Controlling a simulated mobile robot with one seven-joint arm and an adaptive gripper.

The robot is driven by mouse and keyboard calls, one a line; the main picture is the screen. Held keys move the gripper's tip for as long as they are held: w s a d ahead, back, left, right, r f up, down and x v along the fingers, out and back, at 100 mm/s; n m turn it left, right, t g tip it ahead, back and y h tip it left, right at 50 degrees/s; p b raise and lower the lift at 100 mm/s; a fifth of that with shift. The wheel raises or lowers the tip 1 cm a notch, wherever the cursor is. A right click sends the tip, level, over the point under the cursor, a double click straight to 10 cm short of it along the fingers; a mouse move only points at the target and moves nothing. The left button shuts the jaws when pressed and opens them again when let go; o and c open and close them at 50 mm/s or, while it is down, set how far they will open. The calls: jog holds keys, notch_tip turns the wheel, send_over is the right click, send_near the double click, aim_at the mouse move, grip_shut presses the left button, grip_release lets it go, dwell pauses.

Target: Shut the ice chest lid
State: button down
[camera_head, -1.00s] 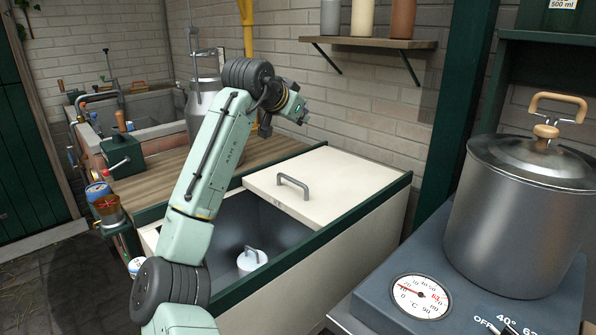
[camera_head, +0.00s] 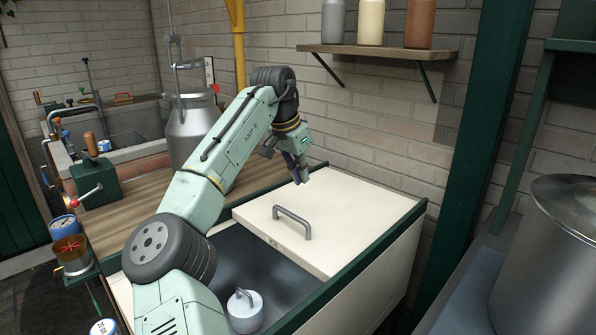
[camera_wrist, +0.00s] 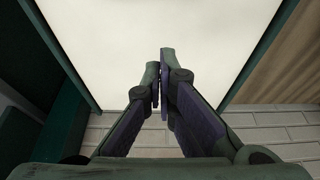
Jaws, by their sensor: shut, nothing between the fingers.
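The ice chest (camera_head: 375,280) is a cream box with a green rim, in the middle right of the head view. Its cream lid (camera_head: 345,215) with a grey bar handle (camera_head: 292,220) covers the far part; the near part is open and dark. Inside the opening stands a small light canister (camera_head: 245,308) with a handle. My gripper (camera_head: 301,178) is shut and empty, over the lid's far left edge, beyond the handle. In the wrist view my gripper (camera_wrist: 162,52) points at the plain cream lid (camera_wrist: 150,25); I cannot tell whether it touches.
A wooden counter (camera_head: 120,205) with a metal milk churn (camera_head: 190,130) lies left of the chest. A wall shelf (camera_head: 375,52) with bottles hangs above. A large steel pot (camera_head: 550,250) stands at right. A brick wall is behind.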

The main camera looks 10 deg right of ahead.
send_over(297, 224)
jog(key=w+d, duration=0.2)
jog(key=d, duration=0.1)
jog(key=f, duration=0.5)
jog(key=shift+w+f+p, duration=0.2)
jog(key=shift+f+p, duration=0.1)
jog(key=shift+p, duration=0.1)
jog(key=shift+s+a+f, duration=0.3)
jog(key=shift+s+a, duration=0.1)
jog(key=shift+a, duration=0.2)
jog(key=shift+s+a+f, duration=0.25)
jog(key=shift+s+a, duration=0.1)
jog(key=shift+a, duration=0.2)
jog(key=shift+s+a+f+p, duration=0.2)
jog(key=shift+s+a+p, duration=0.1)
jog(key=shift+s, duration=0.05)
jog(key=shift+s, duration=0.15)
